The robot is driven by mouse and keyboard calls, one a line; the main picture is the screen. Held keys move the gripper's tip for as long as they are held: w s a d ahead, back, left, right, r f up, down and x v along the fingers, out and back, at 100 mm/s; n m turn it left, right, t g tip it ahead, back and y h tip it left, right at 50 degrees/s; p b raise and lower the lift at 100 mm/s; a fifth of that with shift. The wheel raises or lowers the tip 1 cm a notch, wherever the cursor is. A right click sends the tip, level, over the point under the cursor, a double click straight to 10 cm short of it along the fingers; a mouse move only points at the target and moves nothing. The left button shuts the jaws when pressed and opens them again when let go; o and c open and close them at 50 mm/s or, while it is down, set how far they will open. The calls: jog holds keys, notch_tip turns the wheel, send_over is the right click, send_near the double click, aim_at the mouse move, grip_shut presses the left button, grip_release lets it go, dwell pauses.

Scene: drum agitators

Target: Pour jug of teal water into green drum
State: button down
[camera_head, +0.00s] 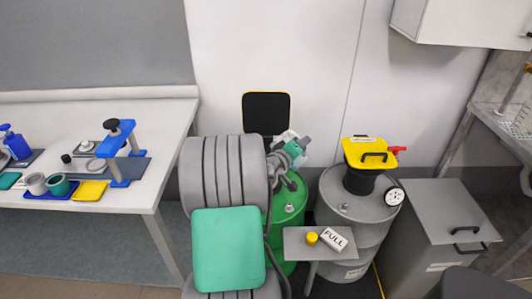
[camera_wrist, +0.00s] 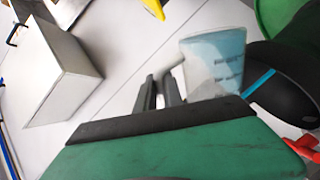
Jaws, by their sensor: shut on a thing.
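My gripper (camera_head: 286,156) is shut on the jug (camera_head: 301,159) and holds it up near the wall, above the far part of the green drum (camera_head: 289,208). In the wrist view my gripper (camera_wrist: 170,86) closes on the handle of the jug (camera_wrist: 215,62), a clear vessel with pale teal water inside. The jug's exact tilt is hard to tell, and my arm hides part of it in the head view. The green drum stands upright on the floor, its left side hidden behind my arm. No stream of water shows.
A grey drum (camera_head: 335,235) with a yellow-topped black unit (camera_head: 370,160) and red handle stands right of the green drum. A small stand (camera_head: 300,247) holds a yellow cap (camera_head: 312,238) and a FULL sign (camera_head: 334,238) in front. A wall cabinet (camera_head: 462,22) hangs upper right.

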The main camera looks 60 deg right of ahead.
aim_at(288, 133)
jog(key=shift+w+r+p, duration=0.15)
jog(key=shift+r+p, duration=0.25)
jog(key=shift+p, duration=0.1)
jog(key=shift+w+d+n+p, duration=0.2)
jog(key=shift+w+n+p, duration=0.45)
jog(key=shift+n+p, duration=0.25)
dwell(1.3)
jog(key=shift+w+d+n+g, duration=0.15)
jog(key=shift+w+n+g, duration=0.15)
jog(key=shift+w, duration=0.45)
jog(key=shift+w+d+n+g, duration=0.2)
jog(key=shift+w+n, duration=0.2)
jog(key=shift+w, duration=0.3)
jog(key=shift+w+d+r+n+p, duration=0.1)
jog(key=shift+w+r+n+p, duration=0.3)
jog(key=shift+w+r+p, duration=0.15)
